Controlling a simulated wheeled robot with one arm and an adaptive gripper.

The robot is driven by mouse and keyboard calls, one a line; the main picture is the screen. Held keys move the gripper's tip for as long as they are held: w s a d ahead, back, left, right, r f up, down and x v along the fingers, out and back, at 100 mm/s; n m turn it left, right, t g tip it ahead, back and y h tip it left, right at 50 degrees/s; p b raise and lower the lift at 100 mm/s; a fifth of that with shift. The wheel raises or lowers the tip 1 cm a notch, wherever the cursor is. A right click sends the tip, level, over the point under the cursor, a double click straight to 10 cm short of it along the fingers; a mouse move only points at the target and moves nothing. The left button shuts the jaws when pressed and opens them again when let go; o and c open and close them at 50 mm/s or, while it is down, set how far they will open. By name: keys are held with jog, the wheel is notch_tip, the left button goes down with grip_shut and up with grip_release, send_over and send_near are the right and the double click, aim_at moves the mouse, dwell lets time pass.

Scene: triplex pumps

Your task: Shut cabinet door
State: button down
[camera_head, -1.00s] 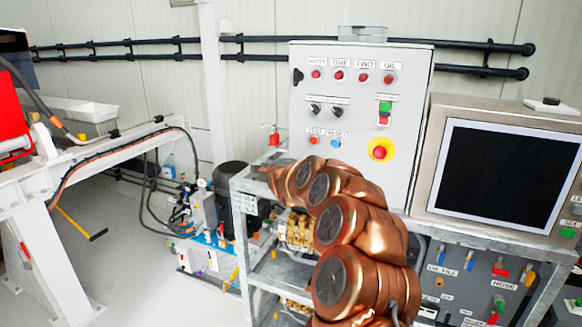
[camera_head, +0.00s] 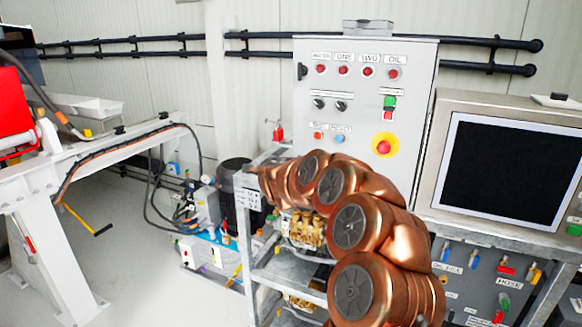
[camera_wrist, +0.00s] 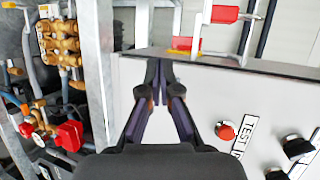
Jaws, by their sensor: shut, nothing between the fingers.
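The grey control cabinet (camera_head: 362,105) stands on a metal frame, and its door front carries red buttons, black knobs and a yellow-ringed red stop button. A dark latch or hinge piece shows at its left edge. I cannot tell whether a gap remains at the door's edge. In the wrist view, the grey door face (camera_wrist: 195,105) fills the middle and right, with a red button, a label and black knobs. My gripper (camera_wrist: 157,72) is shut and empty, with its fingertips by the door's dark edge; contact is unclear. My copper arm hides the gripper in the head view.
A monitor (camera_head: 508,170) stands right of the cabinet, above a panel with coloured valve handles. Brass pump fittings (camera_wrist: 60,40) and pipes lie left of the gripper. A red valve (camera_head: 277,130) is beside the cabinet. Open floor (camera_head: 150,280) shows at left.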

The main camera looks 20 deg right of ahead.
jog(key=s+a+r+b, duration=0.1)
jog(key=s+a+r, duration=0.1)
jog(key=s+a, duration=0.3)
jog(key=shift+s+a+r+b, duration=0.3)
jog(key=shift+s+a, duration=0.05)
jog(key=shift+a, duration=0.15)
